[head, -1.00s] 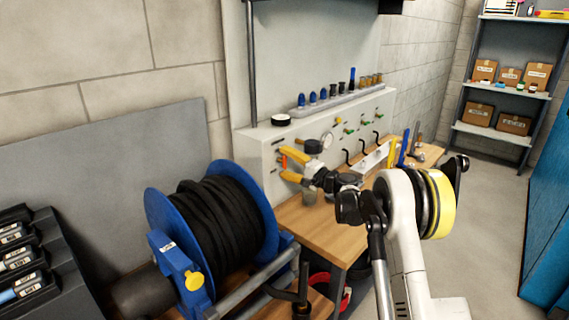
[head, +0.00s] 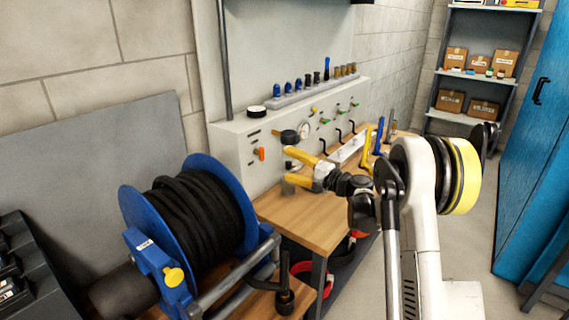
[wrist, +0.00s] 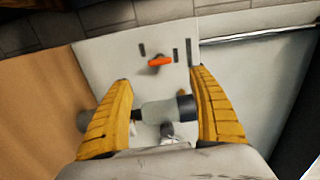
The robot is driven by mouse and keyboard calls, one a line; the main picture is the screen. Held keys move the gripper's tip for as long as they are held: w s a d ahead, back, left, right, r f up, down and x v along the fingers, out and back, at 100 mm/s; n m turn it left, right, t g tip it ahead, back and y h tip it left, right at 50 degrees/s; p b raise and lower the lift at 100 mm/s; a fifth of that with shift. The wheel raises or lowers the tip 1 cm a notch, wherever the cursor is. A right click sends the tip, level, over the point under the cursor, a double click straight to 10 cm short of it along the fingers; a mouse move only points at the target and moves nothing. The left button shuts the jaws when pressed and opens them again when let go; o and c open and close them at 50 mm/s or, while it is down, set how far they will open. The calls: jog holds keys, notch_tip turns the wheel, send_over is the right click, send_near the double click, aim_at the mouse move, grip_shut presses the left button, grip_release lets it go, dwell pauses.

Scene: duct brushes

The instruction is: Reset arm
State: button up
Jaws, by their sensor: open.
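My gripper (head: 290,165) is open over the wooden bench, in front of the pale control panel (head: 232,150). Its two yellow fingers also show in the wrist view (wrist: 160,105), spread well apart.
A blue hose reel (head: 150,235) stands at the left, close to the bench (head: 310,215). Several small brushes stand in a rack (head: 310,92) on the panel. Blue and yellow upright tools (head: 378,135) are beyond the gripper. A blue cabinet (head: 535,170) bounds the right.

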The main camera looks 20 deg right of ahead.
jog(key=s+a+r+n+g+h, duration=0.25)
jog(key=s+a, duration=0.35)
jog(key=s, duration=0.3)
jog(key=s+a+r+n+g+h, duration=0.1)
jog(key=s+a+r+n+g, duration=0.3)
jog(key=s, duration=0.5)
jog(key=s+d+f+n+h, duration=0.1)
jog(key=s+f+n+h, duration=0.1)
jog(key=s, duration=1.1)
jog(key=s+d+f+n+h, duration=0.2)
jog(key=s+f+h, duration=0.3)
jog(key=s, duration=0.8)
jog(key=shift+s+g, duration=0.3)
jog(key=shift+g, duration=0.15)
jog(key=shift+f, duration=0.1)
